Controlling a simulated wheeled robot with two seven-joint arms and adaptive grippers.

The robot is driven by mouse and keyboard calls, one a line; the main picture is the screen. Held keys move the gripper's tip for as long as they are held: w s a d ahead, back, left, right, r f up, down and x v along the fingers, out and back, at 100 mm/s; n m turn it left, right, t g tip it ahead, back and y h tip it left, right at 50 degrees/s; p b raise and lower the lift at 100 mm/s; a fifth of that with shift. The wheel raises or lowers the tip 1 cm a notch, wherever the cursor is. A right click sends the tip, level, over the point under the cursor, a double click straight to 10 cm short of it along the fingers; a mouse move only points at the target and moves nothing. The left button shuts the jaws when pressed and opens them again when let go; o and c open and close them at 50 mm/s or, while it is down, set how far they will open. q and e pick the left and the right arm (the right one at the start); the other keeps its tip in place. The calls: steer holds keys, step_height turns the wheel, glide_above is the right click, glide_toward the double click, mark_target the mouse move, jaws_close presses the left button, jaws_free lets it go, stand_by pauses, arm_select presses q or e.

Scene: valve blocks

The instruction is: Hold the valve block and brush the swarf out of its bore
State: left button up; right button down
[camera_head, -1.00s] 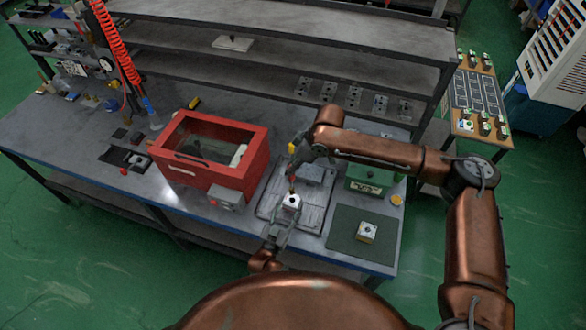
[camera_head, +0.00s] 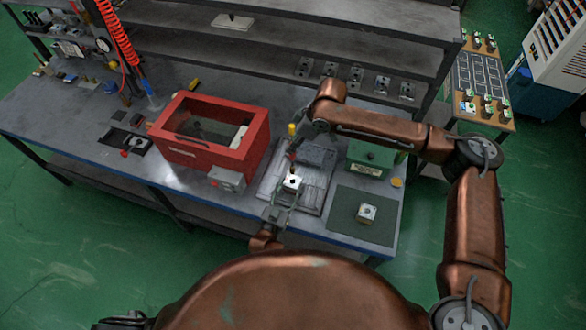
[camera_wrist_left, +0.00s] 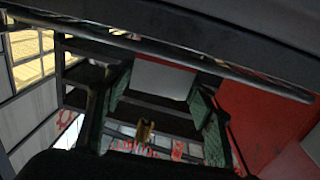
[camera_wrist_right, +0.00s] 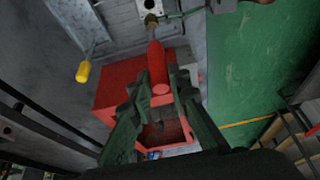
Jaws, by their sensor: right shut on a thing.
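The pale valve block (camera_head: 292,184) with a dark bore is over the grey tray (camera_head: 312,206). My left gripper (camera_head: 279,208) is closed around it from the front; in the left wrist view the green fingers (camera_wrist_left: 160,105) flank the block's pale face (camera_wrist_left: 165,78). My right gripper (camera_head: 300,148) is shut on the red handle of a brush (camera_wrist_right: 158,62). The brush's metal end points at the block, whose edge shows in the right wrist view (camera_wrist_right: 146,6). I cannot tell whether the bristles are inside the bore. No swarf can be made out.
A red open-topped box (camera_head: 205,155) stands left of the tray, with a grey unit (camera_head: 227,179) at its front. A green box (camera_head: 368,156) stands behind the dark mat (camera_head: 345,222), which bears another block (camera_head: 367,213). A yellow-handled tool (camera_wrist_right: 83,72) lies near the brush.

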arm_select(q)
steer(key=o, duration=0.4)
steer(key=shift+c, duration=0.2)
steer(key=shift+s, duration=0.1)
steer(key=v, duration=1.1)
steer(key=shift+s+a, duration=0.15)
steer(key=shift+s, duration=0.25)
